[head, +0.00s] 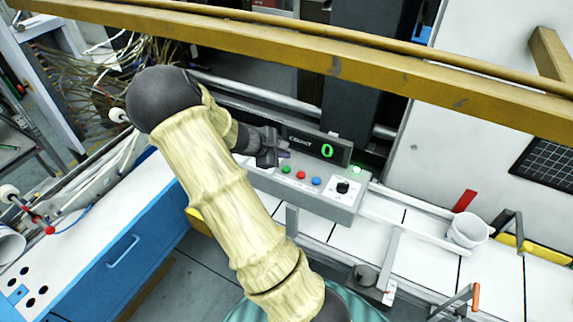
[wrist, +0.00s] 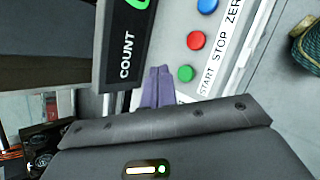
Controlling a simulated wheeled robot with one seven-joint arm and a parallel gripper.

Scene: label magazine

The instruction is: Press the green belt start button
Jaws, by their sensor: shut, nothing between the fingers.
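The green start button (head: 285,170) sits at the left of a button row on the grey control box (head: 335,208). In the wrist view the green button (wrist: 186,73) lies beside the word START. My gripper (head: 284,154) is at the box's left part, close to the green button. In the wrist view its purple fingers (wrist: 158,72) are together, empty, and pointing at the panel just left of the green button. A small gap shows between fingertips and button in that view; I cannot tell how far the tips are from the panel surface.
A red button (head: 300,174), a blue button (head: 316,181) and a black knob (head: 342,187) share the panel. The COUNT display (head: 318,147) reads 0 behind them. A yellow beam (head: 330,65) crosses above; a white cup (head: 468,231) stands right.

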